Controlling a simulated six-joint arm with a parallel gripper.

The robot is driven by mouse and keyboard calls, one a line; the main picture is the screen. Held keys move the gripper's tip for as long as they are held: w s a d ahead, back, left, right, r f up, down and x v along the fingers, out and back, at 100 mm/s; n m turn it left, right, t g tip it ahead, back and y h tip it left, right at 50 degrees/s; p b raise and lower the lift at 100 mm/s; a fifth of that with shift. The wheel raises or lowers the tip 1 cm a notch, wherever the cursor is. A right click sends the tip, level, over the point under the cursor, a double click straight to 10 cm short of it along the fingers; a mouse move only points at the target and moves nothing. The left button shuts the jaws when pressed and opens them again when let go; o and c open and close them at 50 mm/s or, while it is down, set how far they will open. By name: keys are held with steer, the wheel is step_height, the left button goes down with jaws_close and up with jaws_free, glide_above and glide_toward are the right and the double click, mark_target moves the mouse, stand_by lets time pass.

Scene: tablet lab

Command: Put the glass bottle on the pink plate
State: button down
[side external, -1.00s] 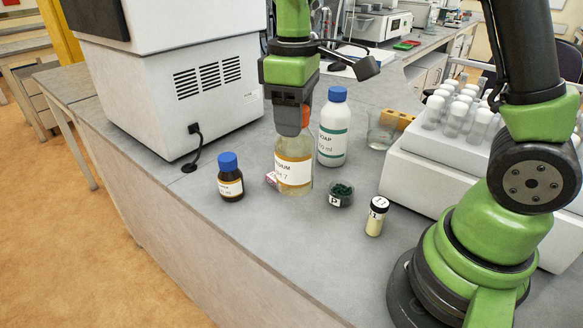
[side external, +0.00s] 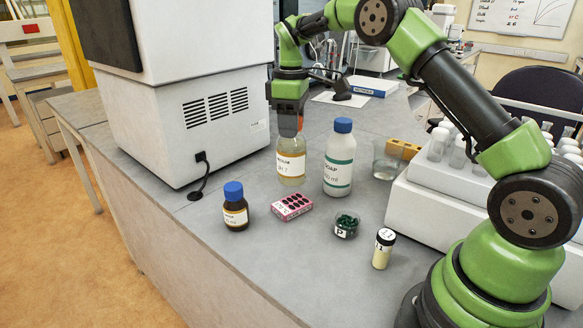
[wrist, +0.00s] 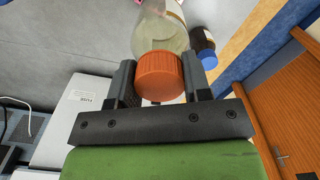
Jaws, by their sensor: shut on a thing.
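The glass bottle (side external: 291,160) has an orange cap, a yellow-banded label and pale liquid. In the side external view it stands upright behind the pink pack and left of the white soap bottle. My gripper (side external: 290,124) is above it, pointing down and shut on its cap. In the wrist view the orange cap (wrist: 160,77) sits between the two fingers of my gripper (wrist: 160,90), with the clear glass beyond. I cannot tell whether the bottle's base touches the bench. I see no pink plate in either view.
Near the bottle are the soap bottle (side external: 339,160), a brown bottle (side external: 235,213), a pink pack with dark dots (side external: 292,207), a dish of green bits (side external: 346,226), a small vial (side external: 383,250) and a beaker (side external: 386,163). A white machine (side external: 205,120) stands left; a tube rack (side external: 440,195) stands right.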

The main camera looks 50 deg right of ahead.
mark_target(291, 150)
steer(key=shift+f, duration=3.25)
steer(key=c, duration=0.6)
jaws_free()
steer(key=shift+f, duration=0.1)
steer(key=shift+o, duration=0.2)
